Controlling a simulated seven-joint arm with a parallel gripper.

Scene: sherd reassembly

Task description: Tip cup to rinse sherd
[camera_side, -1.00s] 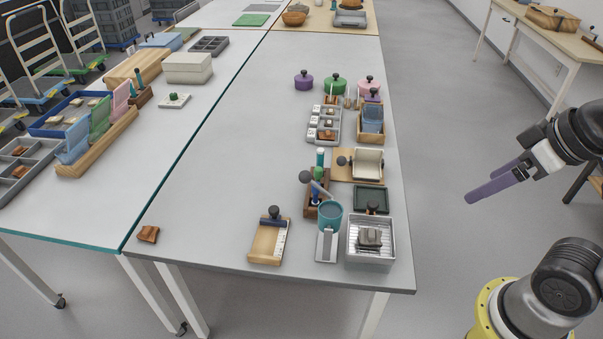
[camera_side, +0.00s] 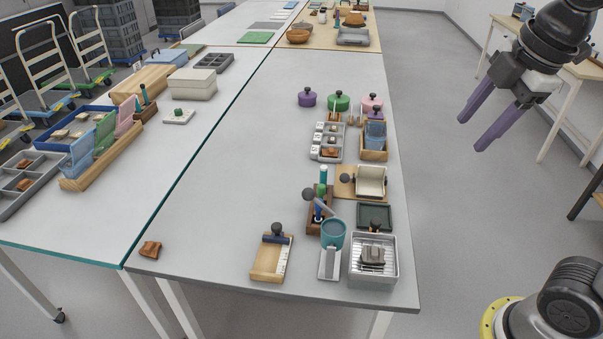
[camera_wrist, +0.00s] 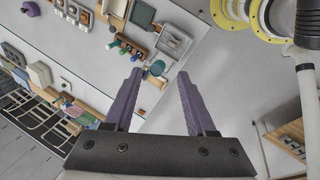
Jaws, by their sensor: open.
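A teal cup (camera_side: 333,236) stands upright on a small light stand near the front right of the grey table. My gripper (camera_side: 474,133) is open and empty, in the air to the right of the table, well apart from the cup. In the wrist view, the purple fingers of my gripper (camera_wrist: 158,90) are spread with nothing between them.
A brown sherd (camera_side: 150,249) lies at the table's front left corner. A wooden board with a dark-knobbed tool (camera_side: 271,257), a tool holder (camera_side: 318,212) and a dark green tray (camera_side: 374,216) stand around the cup. The table's left middle is clear.

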